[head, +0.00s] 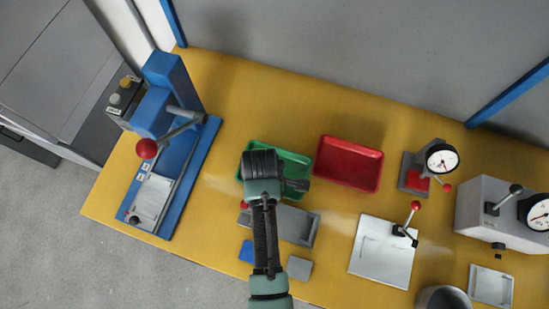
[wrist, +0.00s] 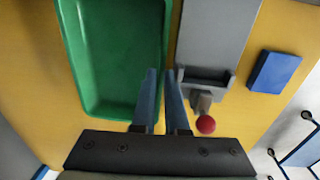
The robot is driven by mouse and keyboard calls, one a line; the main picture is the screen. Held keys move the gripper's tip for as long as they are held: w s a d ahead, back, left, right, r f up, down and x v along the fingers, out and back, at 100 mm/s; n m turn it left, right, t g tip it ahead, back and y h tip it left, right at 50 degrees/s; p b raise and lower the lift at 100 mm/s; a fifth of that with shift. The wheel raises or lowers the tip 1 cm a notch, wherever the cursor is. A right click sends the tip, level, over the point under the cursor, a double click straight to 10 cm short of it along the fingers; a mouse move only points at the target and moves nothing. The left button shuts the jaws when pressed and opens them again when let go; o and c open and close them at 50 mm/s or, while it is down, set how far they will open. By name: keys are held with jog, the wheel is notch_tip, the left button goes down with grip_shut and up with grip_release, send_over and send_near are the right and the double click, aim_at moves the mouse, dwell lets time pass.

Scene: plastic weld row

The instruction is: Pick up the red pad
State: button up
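A small red pad (head: 417,182) lies on the base of the dial gauge stand (head: 411,172), under its dial, right of centre in the head view. It is not in the wrist view. My gripper (wrist: 160,72) hangs over the table between the green tray (wrist: 78,70) and a grey fixture (wrist: 215,35). It is well to the left of the red pad in the head view. Its two fingers stand apart with a narrow gap, with nothing between them. In the head view my arm hides the fingertips and part of the green tray.
An empty red tray (head: 347,164) lies between my gripper and the gauge stand. A blue pad (head: 247,252) and a grey pad (head: 299,268) lie near the front edge. A blue press (head: 165,105) stands left; a lever plate (head: 383,255) and grey gauge box (head: 490,210) stand right.

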jog(key=shift+w+f, duration=0.1)
jog(key=shift+f, duration=1)
grip_shut()
dwell(0.8)
